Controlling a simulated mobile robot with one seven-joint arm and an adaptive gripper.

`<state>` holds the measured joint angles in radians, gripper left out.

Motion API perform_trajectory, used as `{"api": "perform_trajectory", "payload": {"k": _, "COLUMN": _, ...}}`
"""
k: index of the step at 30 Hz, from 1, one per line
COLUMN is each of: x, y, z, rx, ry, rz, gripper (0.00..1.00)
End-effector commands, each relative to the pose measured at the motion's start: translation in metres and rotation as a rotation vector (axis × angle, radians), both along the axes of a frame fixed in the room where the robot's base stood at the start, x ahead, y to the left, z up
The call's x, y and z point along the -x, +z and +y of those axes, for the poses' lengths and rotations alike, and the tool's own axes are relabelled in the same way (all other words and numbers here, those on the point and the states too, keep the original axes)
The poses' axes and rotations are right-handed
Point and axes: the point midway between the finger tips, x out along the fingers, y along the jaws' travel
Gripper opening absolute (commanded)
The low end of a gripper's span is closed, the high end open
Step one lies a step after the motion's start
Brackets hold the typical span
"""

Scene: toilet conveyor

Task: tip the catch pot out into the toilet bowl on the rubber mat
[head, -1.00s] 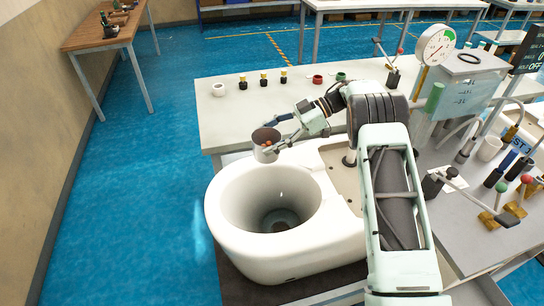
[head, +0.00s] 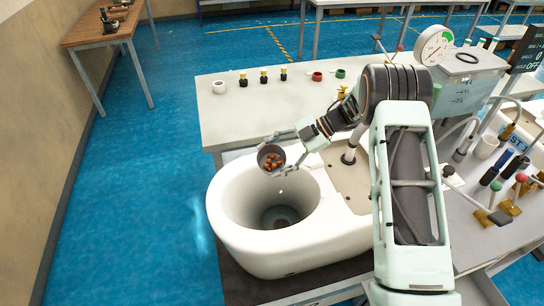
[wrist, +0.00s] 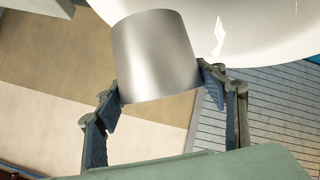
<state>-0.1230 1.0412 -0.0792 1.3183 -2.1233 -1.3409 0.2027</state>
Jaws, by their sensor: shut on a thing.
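The catch pot (head: 262,150) is a small grey metal cup, tilted so that its mouth faces the head camera. Several orange-brown lumps (head: 273,162) show inside it. My gripper (head: 281,155) is shut on the pot, which is above the far rim of the white toilet bowl (head: 222,222). In the wrist view the pot's smooth side (wrist: 155,55) sits between my two finger pads (wrist: 160,92). The bowl's white rim (wrist: 265,30) shows behind it there. The bowl stands on a dark rubber mat (head: 236,283); its inside looks empty apart from a dark drain.
A pale bench (head: 240,115) behind the bowl carries several small fittings along its far edge. To the right are a pressure gauge (head: 433,45), a clear water tank (head: 468,90) and several valves. Blue floor (head: 130,200) lies open on the left.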

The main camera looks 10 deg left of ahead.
Motion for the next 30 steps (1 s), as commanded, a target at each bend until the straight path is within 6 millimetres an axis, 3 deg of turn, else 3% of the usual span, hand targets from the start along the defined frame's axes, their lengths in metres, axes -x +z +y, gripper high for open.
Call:
{"api": "perform_trajectory", "payload": {"k": 12, "x": 0.006, "y": -0.008, "z": -0.001, "rx": -0.052, "ry": -0.003, "rz": -0.343, "gripper": 0.37}}
{"api": "perform_trajectory", "payload": {"k": 30, "x": 0.014, "y": -0.009, "z": -0.002, "rx": -0.087, "ry": -0.001, "rz": -0.586, "gripper": 0.37}}
